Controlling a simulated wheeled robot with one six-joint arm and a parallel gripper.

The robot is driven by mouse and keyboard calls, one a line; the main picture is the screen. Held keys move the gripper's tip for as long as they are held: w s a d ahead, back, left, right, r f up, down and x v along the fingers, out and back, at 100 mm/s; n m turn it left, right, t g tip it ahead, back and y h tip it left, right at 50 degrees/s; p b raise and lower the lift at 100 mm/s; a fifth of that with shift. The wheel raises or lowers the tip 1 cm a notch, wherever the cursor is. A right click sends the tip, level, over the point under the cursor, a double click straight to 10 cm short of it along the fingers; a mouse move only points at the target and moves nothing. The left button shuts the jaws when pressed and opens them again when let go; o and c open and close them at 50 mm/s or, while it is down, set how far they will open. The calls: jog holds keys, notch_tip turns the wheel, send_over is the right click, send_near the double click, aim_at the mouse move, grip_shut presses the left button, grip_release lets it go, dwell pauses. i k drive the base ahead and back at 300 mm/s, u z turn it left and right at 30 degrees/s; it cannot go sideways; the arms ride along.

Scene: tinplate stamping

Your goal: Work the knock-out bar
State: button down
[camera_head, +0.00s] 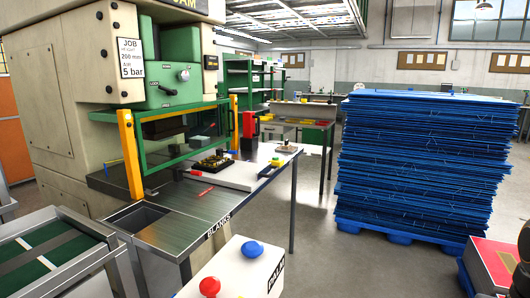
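The press (62,95) stands at the left, cream-coloured with a green slide (177,48) at its front. I cannot tell for sure which of these is the knock-out bar, or whether either is. A green-framed guard (185,135) between yellow posts stands below them, in front of the die space. My gripper is not in this view.
A metal bench (185,203) marked BLANKS holds a dark tooling block (213,163) and a red tool. A white button box (238,275) stands in front. A green-belted conveyor (45,250) is at lower left. Stacked blue sheets (415,165) stand right; floor between is clear.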

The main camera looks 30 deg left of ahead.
aim_at(194, 173)
jog(key=z, duration=0.1)
jog(key=i, duration=1.55)
jog(key=u, duration=0.9)
jog(key=i, duration=0.95)
jog(key=u, duration=0.95)
